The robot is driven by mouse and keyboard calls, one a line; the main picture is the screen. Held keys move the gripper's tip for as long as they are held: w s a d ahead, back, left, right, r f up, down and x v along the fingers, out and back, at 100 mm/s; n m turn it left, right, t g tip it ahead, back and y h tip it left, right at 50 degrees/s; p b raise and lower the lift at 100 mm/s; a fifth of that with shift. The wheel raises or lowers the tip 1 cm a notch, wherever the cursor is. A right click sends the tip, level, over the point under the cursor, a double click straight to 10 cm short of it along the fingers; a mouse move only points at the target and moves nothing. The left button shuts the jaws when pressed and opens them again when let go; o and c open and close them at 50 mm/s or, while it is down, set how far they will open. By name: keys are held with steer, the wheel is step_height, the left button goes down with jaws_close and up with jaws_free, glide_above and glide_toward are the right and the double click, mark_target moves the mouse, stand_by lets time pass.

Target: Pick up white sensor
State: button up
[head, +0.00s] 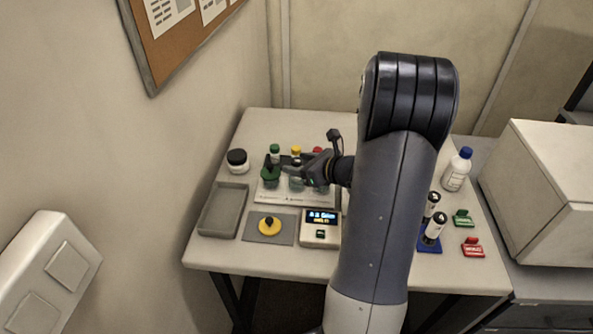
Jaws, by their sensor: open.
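No thing in the head view is clearly marked as the white sensor. Two cylinders with white and black parts stand upright at a blue base (429,245) on the right of the table; the front cylinder (435,228) and the rear cylinder (431,205) are close together. My gripper (293,174) is open over the rack (290,197) at the table's middle left, well to the left of these cylinders. It partly covers the rack's jars, among them one with a green top (270,176). Whether anything is between the fingers is too small to tell.
A blue-capped bottle (457,170), green block (463,218) and red block (472,247) are at right. My arm hides the table's middle.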

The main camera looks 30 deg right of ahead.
steer(key=shift+w+a+f, duration=0.25)
steer(key=shift+w, duration=0.3)
steer(key=shift+c, duration=0.3)
jaws_close()
steer(key=shift+r, duration=0.1)
